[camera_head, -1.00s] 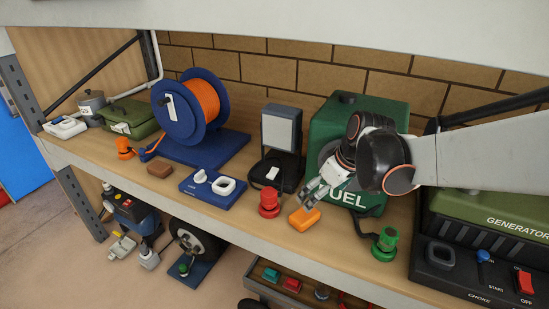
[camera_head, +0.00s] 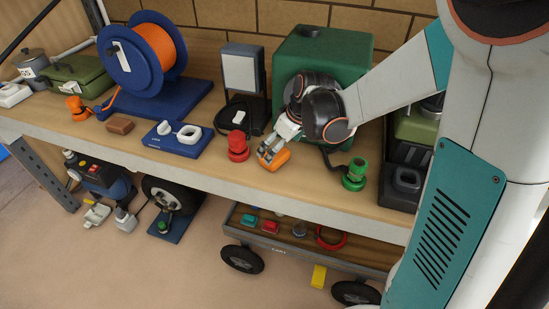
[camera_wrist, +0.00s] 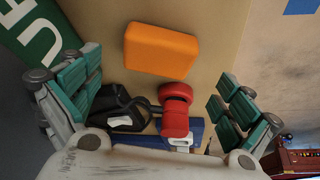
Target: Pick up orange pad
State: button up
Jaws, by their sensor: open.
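The orange pad (camera_head: 281,158) lies on the wooden shelf in front of the green fuel can. In the wrist view the orange pad (camera_wrist: 161,50) lies flat and whole, beyond the open fingers and near the shelf's edge. My gripper (camera_head: 268,153) is open, reaching down over the pad from the fuel can side, and its fingers partly hide the pad in the head view. In the wrist view my gripper's fingers (camera_wrist: 160,102) are spread wide with nothing held between them. I cannot tell whether a finger touches the pad.
A red plug (camera_head: 238,146) stands left of the pad and a green plug (camera_head: 354,175) right of it. The fuel can (camera_head: 320,60) is close behind. A black lamp base and a blue board (camera_head: 180,139) lie further left. A cart (camera_head: 300,240) stands below the shelf.

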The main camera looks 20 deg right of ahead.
jog(key=x, duration=0.1)
jog(key=b+x, duration=0.1)
jog(key=x, duration=0.1)
jog(key=b+x, duration=0.1)
jog(key=x, duration=0.1)
jog(key=shift+s+d+f, duration=0.1)
jog(key=shift+s+d, duration=0.05)
jog(key=shift+d, duration=0.15)
jog(key=c, duration=1.2)
jog(key=shift+c, duration=0.2)
jog(key=shift+s+a+r+p, duration=0.1)
jog(key=shift+s+r+p, duration=0.05)
jog(key=shift+r+p, duration=0.3)
notch_tip(320, 180, up, 7)
jog(key=p, duration=0.2)
jog(key=shift+p, duration=0.3)
jog(key=s+a+p, duration=0.2)
jog(key=s+a, duration=0.9)
jog(key=s, duration=0.5)
jog(key=shift+a+f, duration=0.3)
jog(key=shift+f, duration=0.05)
